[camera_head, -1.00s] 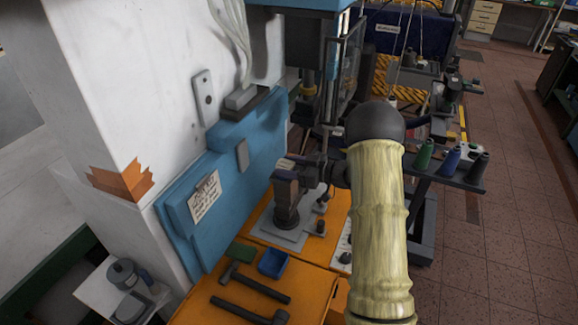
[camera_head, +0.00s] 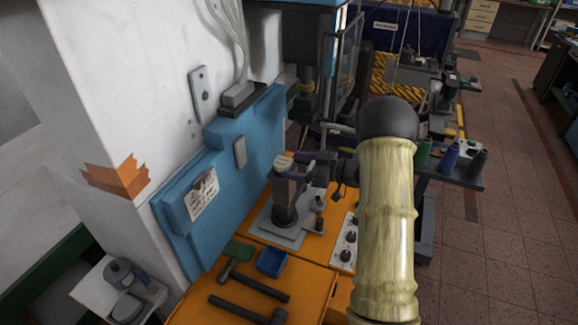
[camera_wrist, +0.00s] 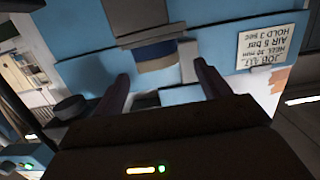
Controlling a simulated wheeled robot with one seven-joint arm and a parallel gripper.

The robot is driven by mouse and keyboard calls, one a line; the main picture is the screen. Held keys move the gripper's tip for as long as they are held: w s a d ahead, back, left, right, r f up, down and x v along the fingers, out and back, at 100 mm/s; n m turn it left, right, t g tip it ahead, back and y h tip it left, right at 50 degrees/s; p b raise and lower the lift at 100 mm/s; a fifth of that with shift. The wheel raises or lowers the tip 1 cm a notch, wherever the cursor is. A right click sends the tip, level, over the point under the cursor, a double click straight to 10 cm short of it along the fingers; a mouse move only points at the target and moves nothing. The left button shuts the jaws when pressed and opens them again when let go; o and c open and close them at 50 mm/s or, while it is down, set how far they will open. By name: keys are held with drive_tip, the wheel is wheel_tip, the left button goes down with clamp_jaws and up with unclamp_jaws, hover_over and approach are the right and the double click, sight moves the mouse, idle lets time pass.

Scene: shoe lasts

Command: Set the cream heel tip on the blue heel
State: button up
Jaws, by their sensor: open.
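A dark grey-brown shoe last (camera_head: 287,192) stands upright on a grey plate in the head view. In the wrist view, which looks upside down, a blue heel (camera_wrist: 155,51) shows as a dark blue band against the last. The cream heel tip (camera_wrist: 157,65) shows as a tan band along the heel's end; it seems to lie on it, but exact seating cannot be told. It is a small pale patch in the head view (camera_head: 283,161). My gripper (camera_wrist: 161,73) is open, with its dark fingers apart on either side of the tip.
A blue panel (camera_head: 225,185) with a sign (camera_head: 202,196) stands close behind the last. Thread spools (camera_head: 451,158) stand at the right.

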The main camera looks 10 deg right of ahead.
drive_tip(key=b+v, duration=0.3)
drive_tip(key=v, duration=1.1)
drive_tip(key=shift+w+a, duration=0.1)
drive_tip(key=shift+w, duration=0.05)
drive_tip(key=w+a+r+m+t+h, duration=0.25)
drive_tip(key=w+m+t+h, duration=0.2)
drive_tip(key=h, duration=0.55)
drive_tip(key=s+a+f+m+g+h, duration=0.1)
drive_tip(key=s+a+f+m+g, duration=0.1)
drive_tip(key=s, duration=0.6)
drive_tip(key=s+a+f+m+g+h, duration=0.1)
drive_tip(key=s+a+f+m+g, duration=0.1)
drive_tip(key=s+a+g, duration=0.3)
drive_tip(key=s+a+f+m+g+h, duration=0.1)
drive_tip(key=s+a+f+m+g, duration=0.1)
drive_tip(key=s, duration=0.9)
drive_tip(key=a+f+g, duration=0.1)
drive_tip(key=a+g, duration=0.1)
drive_tip(key=shift+s+a+f, duration=0.2)
drive_tip(key=shift+a+f, duration=0.05)
drive_tip(key=shift+m+g, duration=0.25)
